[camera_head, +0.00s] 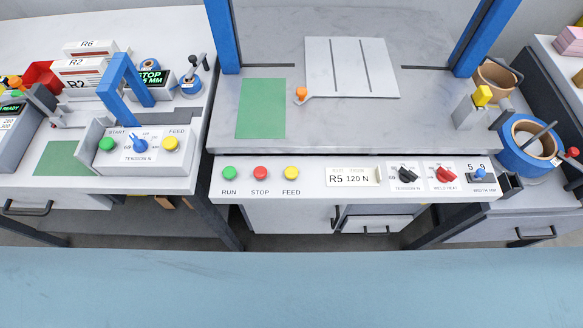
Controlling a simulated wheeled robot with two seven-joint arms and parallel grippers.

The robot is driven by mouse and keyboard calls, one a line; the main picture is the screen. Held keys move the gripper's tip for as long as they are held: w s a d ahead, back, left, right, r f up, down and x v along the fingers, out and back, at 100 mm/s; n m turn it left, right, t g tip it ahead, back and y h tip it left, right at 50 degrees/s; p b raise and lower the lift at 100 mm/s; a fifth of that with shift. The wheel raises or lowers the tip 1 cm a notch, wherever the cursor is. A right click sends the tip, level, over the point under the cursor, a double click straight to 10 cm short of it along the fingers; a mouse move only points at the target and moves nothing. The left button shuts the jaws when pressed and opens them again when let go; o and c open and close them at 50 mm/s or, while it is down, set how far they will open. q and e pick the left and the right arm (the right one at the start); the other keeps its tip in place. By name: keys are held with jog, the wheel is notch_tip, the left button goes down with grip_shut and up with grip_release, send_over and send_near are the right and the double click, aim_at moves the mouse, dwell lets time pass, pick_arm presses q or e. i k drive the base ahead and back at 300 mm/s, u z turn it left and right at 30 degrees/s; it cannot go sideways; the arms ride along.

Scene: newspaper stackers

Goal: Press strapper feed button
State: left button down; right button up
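The middle machine has a white front panel (310,192) with a yellow button (291,173) labelled FEED. To its left are a red STOP button (260,173) and a green RUN button (229,173). A label (352,178) on the panel reads R5 120 N. To its right are a black tension knob (407,174), a red weld heat knob (445,175) and a blue width control (481,175). The smaller left machine has its own yellow FEED button (171,143), a green START button (107,144) and a blue tension knob (140,145). Neither gripper is in view.
Blue posts (222,35) frame the middle machine's grey top, which holds a green pad (261,108) and a grey plate (350,68). Tape rolls (527,150) stand at the right. A pale blue surface (290,290) fills the front. The space before the panel looks clear.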

aim_at(290, 172)
jog(key=k, duration=1.3)
jog(key=z, duration=0.8)
jog(key=i, duration=1.2)
jog(key=u, duration=0.35)
